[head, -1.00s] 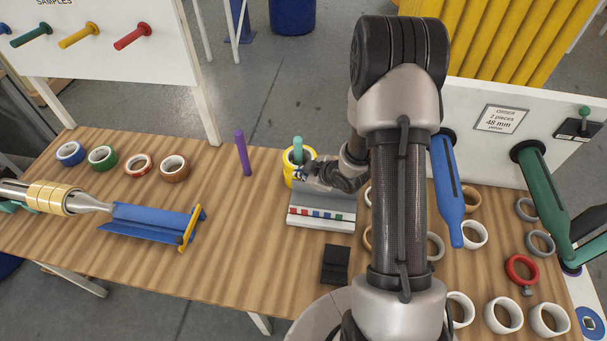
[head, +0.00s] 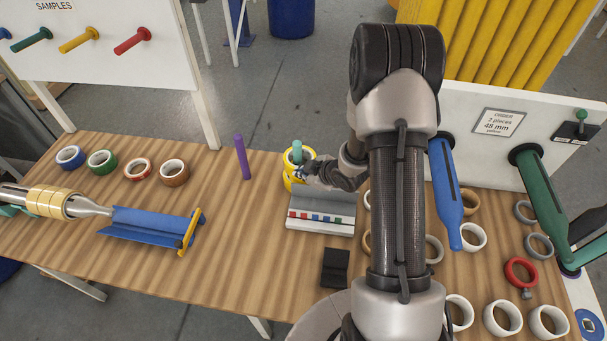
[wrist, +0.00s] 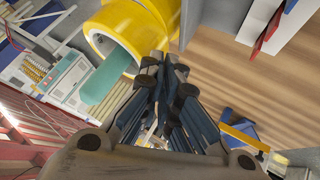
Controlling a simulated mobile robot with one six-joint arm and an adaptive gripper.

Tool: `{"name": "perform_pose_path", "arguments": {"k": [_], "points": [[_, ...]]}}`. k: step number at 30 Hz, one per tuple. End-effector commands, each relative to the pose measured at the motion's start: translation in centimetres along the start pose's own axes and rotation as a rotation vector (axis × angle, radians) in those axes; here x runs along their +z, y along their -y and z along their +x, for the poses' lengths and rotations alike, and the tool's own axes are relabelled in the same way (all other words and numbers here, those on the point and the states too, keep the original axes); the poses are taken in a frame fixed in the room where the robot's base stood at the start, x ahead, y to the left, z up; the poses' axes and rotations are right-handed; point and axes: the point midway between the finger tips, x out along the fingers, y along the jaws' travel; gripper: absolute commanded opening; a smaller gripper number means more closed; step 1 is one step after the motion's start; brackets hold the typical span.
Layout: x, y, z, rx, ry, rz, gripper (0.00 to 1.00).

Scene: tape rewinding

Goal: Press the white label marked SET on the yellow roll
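The yellow roll (head: 290,156) stands around a teal peg (head: 297,147) beyond the grey block, with more yellow showing below it. In the wrist view the yellow roll (wrist: 118,24) is large, with its pale core and the teal peg (wrist: 103,78) through it. My gripper (head: 301,172) is at the roll's near right side. In the wrist view its dark fingertips (wrist: 163,62) are together, with nothing seen between them, close to the roll's edge; I cannot tell whether they touch it. The white SET label cannot be made out in either view.
A grey block (head: 322,208) with coloured marks stands just in front of the roll. A purple peg (head: 242,157) stands to its left. A blue trough (head: 145,225) lies further left. Several loose rolls lie at both sides. The table's middle left is clear.

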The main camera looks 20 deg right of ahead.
Motion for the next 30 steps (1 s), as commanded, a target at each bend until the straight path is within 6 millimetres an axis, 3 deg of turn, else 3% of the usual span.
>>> {"name": "perform_pose_path", "arguments": {"k": [30], "points": [[0.0, -1.4, 0.7, 0.0, 0.0, 0.001, 0.0]]}}
